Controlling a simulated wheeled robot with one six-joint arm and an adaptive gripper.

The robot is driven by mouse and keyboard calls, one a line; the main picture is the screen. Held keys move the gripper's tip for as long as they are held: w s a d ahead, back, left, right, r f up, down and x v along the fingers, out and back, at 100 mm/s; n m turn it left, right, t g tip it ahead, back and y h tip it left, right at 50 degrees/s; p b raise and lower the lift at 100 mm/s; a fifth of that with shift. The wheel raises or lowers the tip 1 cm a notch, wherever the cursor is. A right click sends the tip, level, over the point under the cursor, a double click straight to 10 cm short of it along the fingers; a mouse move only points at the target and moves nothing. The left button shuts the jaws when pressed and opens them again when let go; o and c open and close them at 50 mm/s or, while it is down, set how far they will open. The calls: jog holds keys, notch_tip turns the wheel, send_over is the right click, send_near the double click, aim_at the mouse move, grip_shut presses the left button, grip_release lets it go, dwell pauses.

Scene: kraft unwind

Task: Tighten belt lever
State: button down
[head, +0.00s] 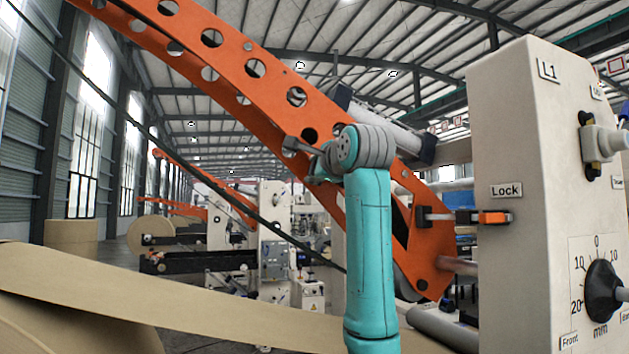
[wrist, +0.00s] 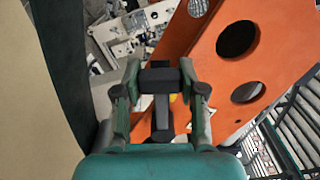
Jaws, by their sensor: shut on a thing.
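My gripper (wrist: 160,70) is shut on a dark grey lever (wrist: 160,80), whose block-like end sits between the two fingertips in the wrist view. A dark stem runs from the block back toward the palm. In the head view my gripper (head: 312,158) is small, beside the orange perforated arm (head: 235,65), and partly hidden by my grey wrist joint. The lever's mount cannot be made out there. A dark green belt (wrist: 62,65) passes left of my gripper in the wrist view.
A beige machine cabinet (head: 520,130) with a Lock label, an orange latch (head: 494,217) and a black dial (head: 603,291) stands at right. A wide kraft paper web (head: 180,305) crosses the lower left. The orange arm lies close to my gripper's right in the wrist view.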

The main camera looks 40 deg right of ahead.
jog(key=shift+s+d+r+m, duration=0.1)
jog(key=shift+d+r+m, duration=0.25)
jog(key=shift+r+m, duration=0.45)
jog(key=shift+s+d+r+m, duration=0.1)
jog(key=shift+d+r+m, duration=0.3)
jog(key=shift+m, duration=0.7)
jog(key=shift+a+r, duration=0.1)
jog(key=shift+r, duration=0.05)
jog(key=c, duration=0.6)
grip_release()
jog(key=shift+c, duration=0.2)
jog(key=v, duration=1.2)
